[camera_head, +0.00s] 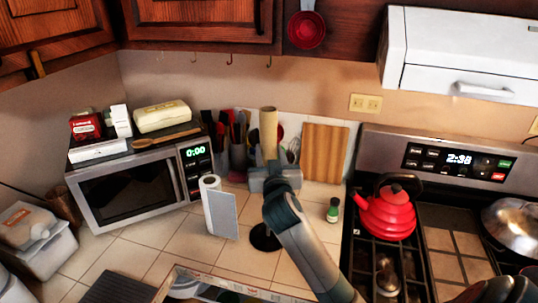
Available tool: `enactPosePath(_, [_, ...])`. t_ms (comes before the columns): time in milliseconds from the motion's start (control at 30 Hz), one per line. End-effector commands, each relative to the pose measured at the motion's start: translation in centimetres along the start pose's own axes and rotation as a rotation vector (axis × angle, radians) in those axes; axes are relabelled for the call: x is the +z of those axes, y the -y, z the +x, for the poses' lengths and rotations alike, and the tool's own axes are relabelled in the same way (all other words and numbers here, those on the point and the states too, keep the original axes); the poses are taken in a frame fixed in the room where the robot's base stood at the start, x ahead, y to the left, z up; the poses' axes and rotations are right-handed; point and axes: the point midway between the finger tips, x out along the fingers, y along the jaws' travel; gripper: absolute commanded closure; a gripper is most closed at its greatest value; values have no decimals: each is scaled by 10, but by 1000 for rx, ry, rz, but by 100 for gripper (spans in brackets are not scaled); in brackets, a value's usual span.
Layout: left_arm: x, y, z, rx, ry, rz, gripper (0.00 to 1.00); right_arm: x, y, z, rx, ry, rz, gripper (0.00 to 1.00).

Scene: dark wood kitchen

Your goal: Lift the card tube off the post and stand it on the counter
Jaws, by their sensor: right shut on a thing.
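The tan card tube (268,128) stands upright in front of the back wall, its upper part showing above my right gripper (268,172). My right gripper is shut on the tube. The gripper and arm hide the tube's lower end. A round black base (264,237) lies on the tiled counter (190,240) below the gripper, partly behind my arm. The post is not clearly visible, so I cannot tell whether the tube is around it. My left gripper is out of view.
A white paper roll (216,207) stands left of the base. The microwave (125,187) is farther left. A green bottle (333,211), red kettle (388,213) and stove are right. Utensils and a wooden board (324,153) stand behind.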

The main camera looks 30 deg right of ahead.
Motion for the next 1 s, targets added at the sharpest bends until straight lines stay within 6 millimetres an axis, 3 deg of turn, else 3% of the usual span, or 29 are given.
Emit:
enactPosePath(200, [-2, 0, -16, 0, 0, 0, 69, -20, 0, 0, 0, 0, -1, 84])
enactPosePath(400, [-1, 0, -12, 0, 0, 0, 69, -28, 0, 0, -1, -2, 2, 84])
enactPosePath(1000, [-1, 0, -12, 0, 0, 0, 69, -32, 0, 0, 0, 0, 1, 84])
